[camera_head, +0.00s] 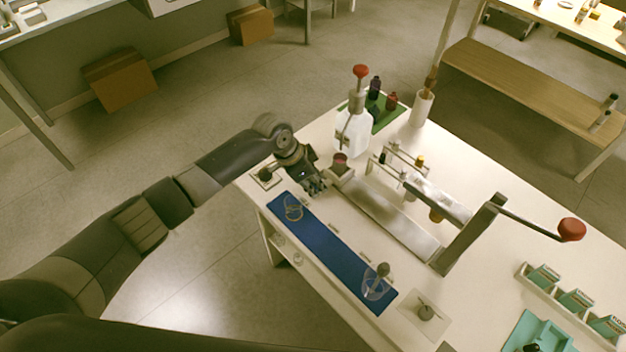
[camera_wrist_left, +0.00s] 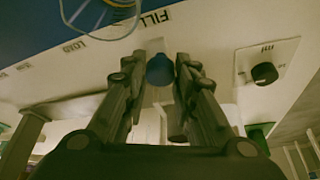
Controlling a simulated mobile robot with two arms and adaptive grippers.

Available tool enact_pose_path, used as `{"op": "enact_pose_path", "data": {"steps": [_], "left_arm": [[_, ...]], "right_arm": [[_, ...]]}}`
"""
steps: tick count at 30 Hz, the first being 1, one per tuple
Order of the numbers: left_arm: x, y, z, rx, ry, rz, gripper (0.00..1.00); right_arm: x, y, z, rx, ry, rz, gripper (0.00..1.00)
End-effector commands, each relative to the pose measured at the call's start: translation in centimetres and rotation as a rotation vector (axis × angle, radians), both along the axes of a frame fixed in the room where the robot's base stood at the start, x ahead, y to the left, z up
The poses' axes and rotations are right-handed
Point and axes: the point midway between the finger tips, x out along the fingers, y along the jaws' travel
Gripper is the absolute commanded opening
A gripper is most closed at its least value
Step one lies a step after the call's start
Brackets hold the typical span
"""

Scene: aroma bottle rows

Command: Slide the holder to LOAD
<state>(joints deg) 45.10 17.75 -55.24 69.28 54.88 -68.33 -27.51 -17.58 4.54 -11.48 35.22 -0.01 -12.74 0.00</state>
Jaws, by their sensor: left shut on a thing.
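The holder (camera_head: 342,173) is a small grey block at the far left end of a metal rail (camera_head: 385,219), with a dark reddish round piece (camera_head: 340,159) at its top. My left gripper (camera_head: 318,187) is beside the holder, on its blue mat side. In the left wrist view its fingers (camera_wrist_left: 160,75) are shut on a dark blue round knob (camera_wrist_left: 160,69), which the gripper hides in the head view. The knob is by the FILL label (camera_wrist_left: 156,18). The LOAD label (camera_wrist_left: 74,46) lies farther left in that view. My right gripper is not in view.
A blue mat (camera_head: 330,250) with wire rings runs along the table's front edge. A pump bottle (camera_head: 352,135) stands behind the holder. A dial plate (camera_wrist_left: 266,68) is beside the gripper.

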Motion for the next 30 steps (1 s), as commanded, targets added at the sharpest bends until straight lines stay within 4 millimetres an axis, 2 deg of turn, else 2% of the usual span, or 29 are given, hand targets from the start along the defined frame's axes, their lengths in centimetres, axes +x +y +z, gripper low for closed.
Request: {"op": "enact_pose_path", "data": {"steps": [6,12,16,25,26,28,30], "left_arm": [[-3.5,-3.9,0.6,-0.006,0.007,-0.007,0.0],[-6.4,-7.1,0.3,-0.004,0.006,-0.003,0.0],[-7.1,-7.9,0.1,-0.002,0.003,-0.002,0.0],[-7.1,-8.0,0.0,-0.002,0.001,-0.001,0.0],[-7.1,-8.0,0.0,-0.002,0.001,-0.001,0.3],[-7.1,-8.0,0.0,-0.002,0.001,-0.001,0.46],[-7.1,-8.0,0.0,-0.002,0.001,-0.001,0.46]], "right_arm": [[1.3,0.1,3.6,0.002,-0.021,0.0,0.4],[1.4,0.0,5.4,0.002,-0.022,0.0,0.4],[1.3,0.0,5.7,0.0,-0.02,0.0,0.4],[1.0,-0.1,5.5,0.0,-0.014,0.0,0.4],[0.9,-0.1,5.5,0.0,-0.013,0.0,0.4],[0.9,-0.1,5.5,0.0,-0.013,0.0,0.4],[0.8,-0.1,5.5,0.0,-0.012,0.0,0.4]]}}
